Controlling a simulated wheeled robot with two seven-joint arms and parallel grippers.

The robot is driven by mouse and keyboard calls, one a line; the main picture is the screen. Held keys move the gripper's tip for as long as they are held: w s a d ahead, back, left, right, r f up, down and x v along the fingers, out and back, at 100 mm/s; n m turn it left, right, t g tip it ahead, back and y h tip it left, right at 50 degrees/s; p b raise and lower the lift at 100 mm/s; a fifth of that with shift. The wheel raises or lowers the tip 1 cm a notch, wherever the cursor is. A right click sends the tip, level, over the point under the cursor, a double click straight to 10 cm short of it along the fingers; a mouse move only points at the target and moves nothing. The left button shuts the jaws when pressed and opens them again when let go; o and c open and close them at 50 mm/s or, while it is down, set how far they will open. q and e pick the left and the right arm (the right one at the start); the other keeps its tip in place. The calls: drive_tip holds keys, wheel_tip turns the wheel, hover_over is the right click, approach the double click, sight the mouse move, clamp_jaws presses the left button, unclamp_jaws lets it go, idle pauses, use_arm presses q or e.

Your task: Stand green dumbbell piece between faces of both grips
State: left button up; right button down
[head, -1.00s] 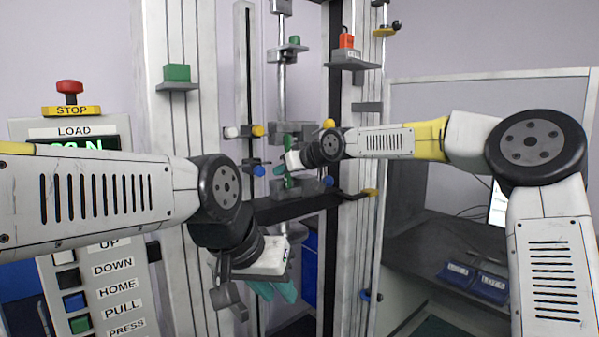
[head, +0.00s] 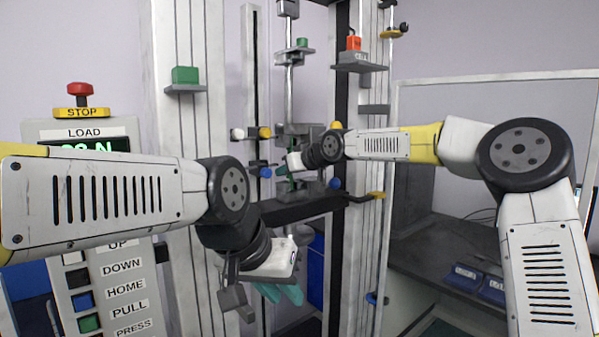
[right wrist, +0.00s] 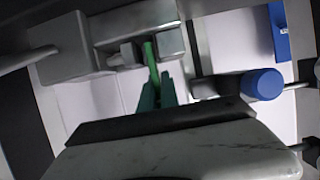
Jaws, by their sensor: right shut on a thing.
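The green dumbbell piece (right wrist: 151,60) is a thin upright strip in the right wrist view, held between the teal fingertips of my right gripper (right wrist: 157,93). Its far end is level with the two grey metal grip blocks, the left grip (right wrist: 124,54) and the right grip (right wrist: 170,43), and appears between them. Whether it touches either face cannot be told. In the head view my right gripper (head: 284,172) is at the machine's middle, and the piece is too small to make out. My left gripper (head: 280,293) hangs low in front of the machine, its teal fingers pointing down and empty.
A blue knob (right wrist: 262,84) sits right of the grips in the right wrist view. A dark crossbar (head: 300,208) runs below them. The control panel (head: 110,265) with a red stop button (head: 79,95) stands left. A green block (head: 185,75) rests on a side shelf.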

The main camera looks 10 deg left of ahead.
drive_tip(key=shift+f, duration=0.2)
drive_tip(key=c, duration=1.5)
unclamp_jaws()
drive_tip(key=shift+s+d+r, duration=0.15)
drive_tip(key=shift+d, duration=0.2)
drive_tip(key=v, duration=0.7)
